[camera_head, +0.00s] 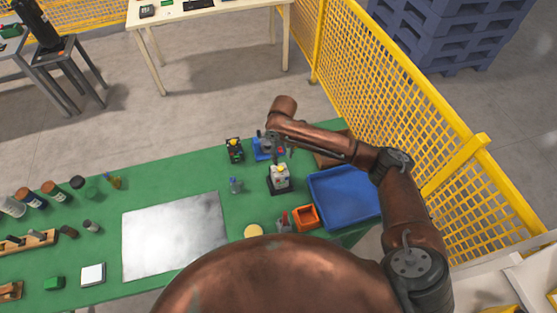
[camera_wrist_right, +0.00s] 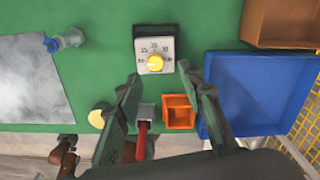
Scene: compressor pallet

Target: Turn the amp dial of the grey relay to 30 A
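The grey relay (camera_head: 279,182) stands on the green table below my right gripper (camera_head: 279,149) in the head view. In the right wrist view the grey relay (camera_wrist_right: 167,45) has a dark base, a pale face with printed numbers and a round yellow amp dial (camera_wrist_right: 155,62). The numbers are small, and I cannot tell which one the dial points to. The right gripper (camera_wrist_right: 160,72) is open, with its two fingers apart on either side of the view below the dial. Nothing is between the fingertips. My left gripper is not in view.
A blue tray (camera_head: 316,199) and an orange bin (camera_head: 305,217) lie right of and in front of the relay. Black and blue devices (camera_head: 235,151) stand behind it. A metal plate (camera_head: 175,235) lies left. A yellow mesh fence (camera_head: 400,95) runs along the right.

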